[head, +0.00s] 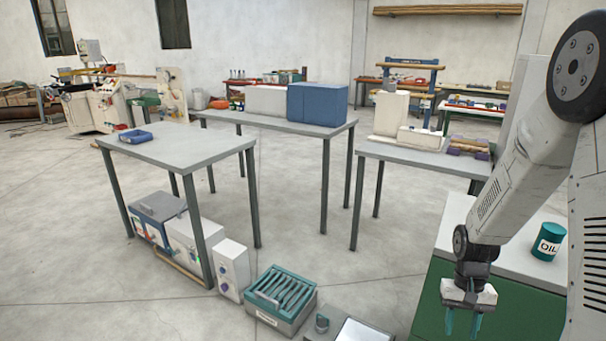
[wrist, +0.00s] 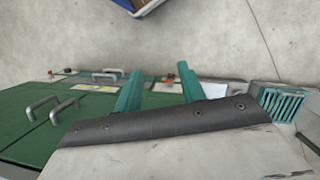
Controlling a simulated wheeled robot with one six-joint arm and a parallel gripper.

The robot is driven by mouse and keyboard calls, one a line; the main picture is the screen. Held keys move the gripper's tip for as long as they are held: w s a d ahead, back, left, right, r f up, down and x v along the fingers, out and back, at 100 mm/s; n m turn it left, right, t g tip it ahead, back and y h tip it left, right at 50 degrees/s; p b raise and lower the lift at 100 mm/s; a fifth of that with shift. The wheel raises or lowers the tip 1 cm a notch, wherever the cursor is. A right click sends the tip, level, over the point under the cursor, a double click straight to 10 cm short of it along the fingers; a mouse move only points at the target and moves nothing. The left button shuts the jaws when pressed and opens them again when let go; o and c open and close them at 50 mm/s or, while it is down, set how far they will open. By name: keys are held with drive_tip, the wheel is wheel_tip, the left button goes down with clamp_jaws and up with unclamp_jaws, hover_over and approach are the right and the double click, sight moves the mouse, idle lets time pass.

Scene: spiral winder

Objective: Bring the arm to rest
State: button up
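My gripper (head: 462,322) hangs at the lower right of the head view, pointing down beside the green cabinet (head: 428,308). In the wrist view its two teal fingers (wrist: 158,88) stand apart with nothing between them. My arm comes in from the right edge and bends down to the gripper. The cabinet's green front with grey handles also shows in the wrist view (wrist: 30,130), behind the fingers.
A teal oil can (head: 548,241) stands on the cabinet's pale top, right of my arm. A grey crate with teal slats (head: 281,296) is on the floor. Three grey tables stand beyond, the nearest (head: 180,144) holding a blue tray (head: 135,137). Open floor lies between (head: 310,240).

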drive_tip(key=s+a+r+n+t, duration=0.1)
drive_tip(key=s+a+r, duration=0.3)
drive_tip(key=r, duration=0.5)
drive_tip(key=s+a+r+n+t, duration=0.1)
drive_tip(key=s+a+r, duration=0.3)
drive_tip(key=s+r, duration=0.4)
drive_tip(key=s+a+r+n+t, duration=0.2)
drive_tip(key=s+a+r, duration=0.2)
drive_tip(key=s+r, duration=0.3)
wheel_tip(320, 180, up, 5)
drive_tip(key=shift+a+f+t+h, duration=0.1)
drive_tip(key=shift+a+t+h, duration=0.2)
drive_tip(key=shift+t, duration=0.1)
drive_tip(key=shift+c, duration=0.4)
